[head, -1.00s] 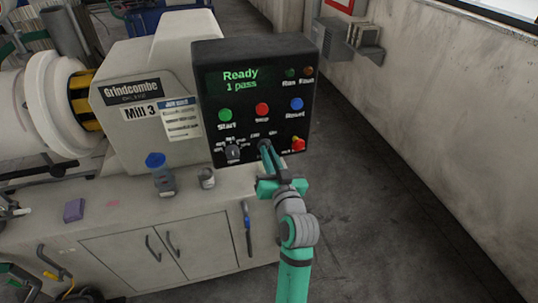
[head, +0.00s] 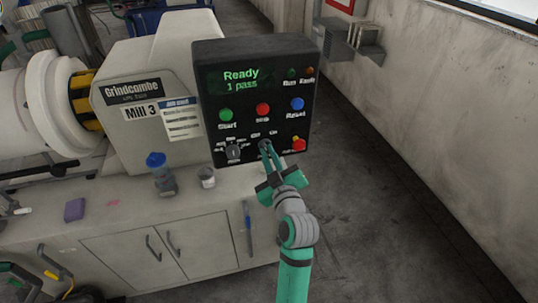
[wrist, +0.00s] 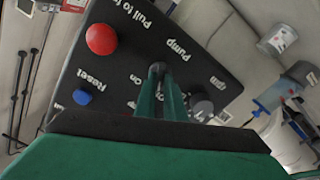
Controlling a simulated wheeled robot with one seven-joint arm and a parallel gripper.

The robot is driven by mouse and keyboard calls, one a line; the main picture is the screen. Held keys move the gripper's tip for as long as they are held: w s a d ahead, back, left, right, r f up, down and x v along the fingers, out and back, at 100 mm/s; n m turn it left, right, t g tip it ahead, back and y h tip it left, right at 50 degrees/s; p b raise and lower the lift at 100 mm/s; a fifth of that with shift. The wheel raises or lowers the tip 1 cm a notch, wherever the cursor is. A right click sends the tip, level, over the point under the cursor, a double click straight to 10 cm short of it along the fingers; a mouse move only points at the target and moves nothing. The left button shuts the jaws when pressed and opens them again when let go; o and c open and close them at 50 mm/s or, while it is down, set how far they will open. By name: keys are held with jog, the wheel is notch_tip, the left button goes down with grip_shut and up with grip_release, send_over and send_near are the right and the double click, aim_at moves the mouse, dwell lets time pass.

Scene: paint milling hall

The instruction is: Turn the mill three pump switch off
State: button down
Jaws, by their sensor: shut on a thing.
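The mill three control panel (head: 291,78) is a black box with a lit screen reading "Ready, 1 pass". Its pump switch (wrist: 157,68) is a small dark knob under the "Off" and "On" labels, with "Pump" printed on its other side. My gripper (head: 265,149) is at the lower middle of the panel, its green fingers closed on this knob. The fingers (wrist: 160,85) also show in the wrist view, converging on it. The fingers cover much of the knob, so I cannot tell which label it points at.
A red push-pull button (head: 298,144) sits close right of the switch, and a grey selector knob (head: 233,152) to its left. Green, red and blue buttons are above.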

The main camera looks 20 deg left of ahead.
dwell(0.4)
jog(key=c, duration=1.8)
grip_release()
jog(key=shift+c, duration=0.2)
jog(key=v, duration=1.1)
jog(key=shift+w, duration=0.1)
